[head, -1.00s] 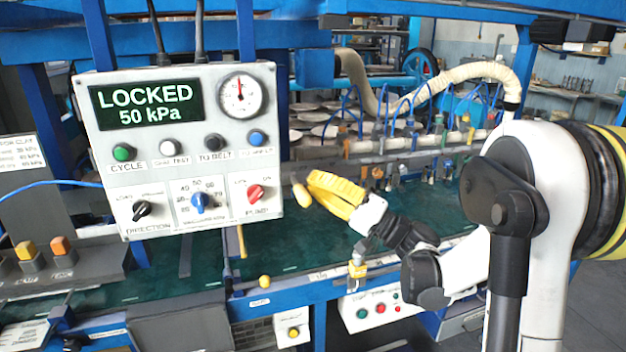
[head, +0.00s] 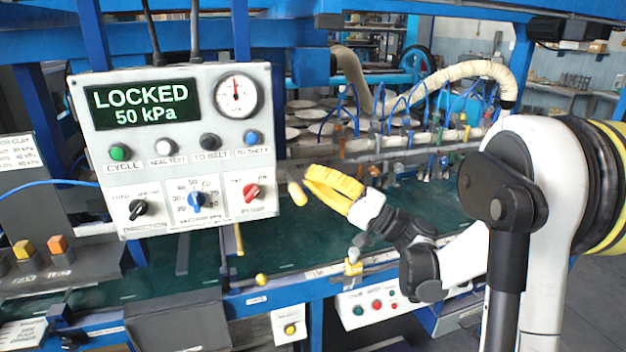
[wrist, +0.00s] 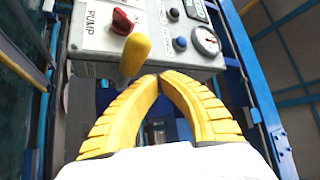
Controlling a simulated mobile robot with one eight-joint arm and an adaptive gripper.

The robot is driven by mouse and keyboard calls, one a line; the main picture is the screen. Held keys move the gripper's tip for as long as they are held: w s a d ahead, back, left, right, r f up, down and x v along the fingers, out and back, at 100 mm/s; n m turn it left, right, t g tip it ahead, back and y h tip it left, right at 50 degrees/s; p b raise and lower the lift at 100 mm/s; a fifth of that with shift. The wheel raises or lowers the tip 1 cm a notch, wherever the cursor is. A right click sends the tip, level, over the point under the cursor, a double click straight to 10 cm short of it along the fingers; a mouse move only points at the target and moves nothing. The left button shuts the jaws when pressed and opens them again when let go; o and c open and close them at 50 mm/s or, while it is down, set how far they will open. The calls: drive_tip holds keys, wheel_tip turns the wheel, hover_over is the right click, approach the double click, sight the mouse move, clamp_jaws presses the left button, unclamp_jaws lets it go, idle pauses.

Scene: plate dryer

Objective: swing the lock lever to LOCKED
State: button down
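A yellow rounded handle (head: 298,193), which looks like the lock lever's grip, stands just off the right lower edge of the control panel (head: 128,178). It also shows large in the wrist view (wrist: 135,54), in front of the panel's lower edge. The rest of the lever is hidden. The panel's display (head: 142,104) reads LOCKED, 50 kPa.
The panel carries a red PUMP knob (head: 252,192), a blue dial (head: 196,200), a black knob (head: 138,210) and a gauge (head: 237,95). A yellow ball knob (head: 261,279) is on the bench front edge. Hoses and stacked plates are behind. The green belt (head: 290,240) below is mostly clear.

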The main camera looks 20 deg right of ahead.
drive_tip(key=d+f+p, duration=0.1)
drive_tip(key=d+f, duration=0.4)
drive_tip(key=d, duration=0.3)
drive_tip(key=shift+d+f+p, duration=0.15)
drive_tip(key=shift+p, duration=0.25)
